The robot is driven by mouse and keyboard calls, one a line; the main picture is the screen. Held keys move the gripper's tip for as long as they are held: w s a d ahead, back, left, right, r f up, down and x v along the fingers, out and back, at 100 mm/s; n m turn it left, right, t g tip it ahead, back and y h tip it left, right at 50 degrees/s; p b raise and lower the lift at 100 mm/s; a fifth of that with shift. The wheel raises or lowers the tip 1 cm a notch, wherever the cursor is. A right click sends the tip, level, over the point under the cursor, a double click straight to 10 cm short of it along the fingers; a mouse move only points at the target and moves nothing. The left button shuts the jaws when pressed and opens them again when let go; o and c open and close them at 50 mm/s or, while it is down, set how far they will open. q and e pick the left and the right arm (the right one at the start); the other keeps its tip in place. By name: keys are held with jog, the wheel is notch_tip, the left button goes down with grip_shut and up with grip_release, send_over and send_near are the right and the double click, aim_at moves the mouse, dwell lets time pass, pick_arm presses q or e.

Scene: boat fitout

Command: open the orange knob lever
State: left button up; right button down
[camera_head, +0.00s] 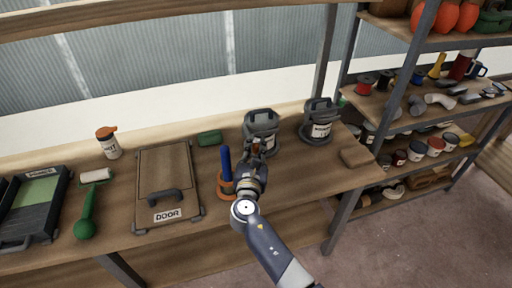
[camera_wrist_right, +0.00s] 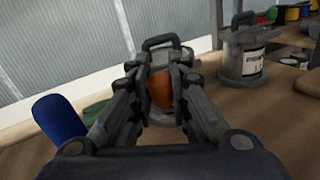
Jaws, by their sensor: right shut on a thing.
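An orange knob (camera_wrist_right: 161,90) shows between the fingers of my right gripper (camera_wrist_right: 162,88) in the right wrist view. The fingers are shut on it from both sides and hide its edges and whatever lever it sits on. A grey lidded canister (camera_wrist_right: 164,52) with a top handle stands right behind the knob; I cannot tell whether the two are joined. In the head view my right gripper (camera_head: 257,150) reaches to the front of this canister (camera_head: 262,121) and covers its lower part. My left gripper is not in view.
A blue upright handle (camera_head: 226,164) in an orange base stands just left of my right gripper. A second grey canister (camera_head: 318,127) stands to the right.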

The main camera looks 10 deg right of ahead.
jog(key=c, duration=1.5)
grip_release()
jog(key=shift+w+f, duration=0.1)
jog(key=shift+o, duration=0.2)
jog(key=v, duration=1.2)
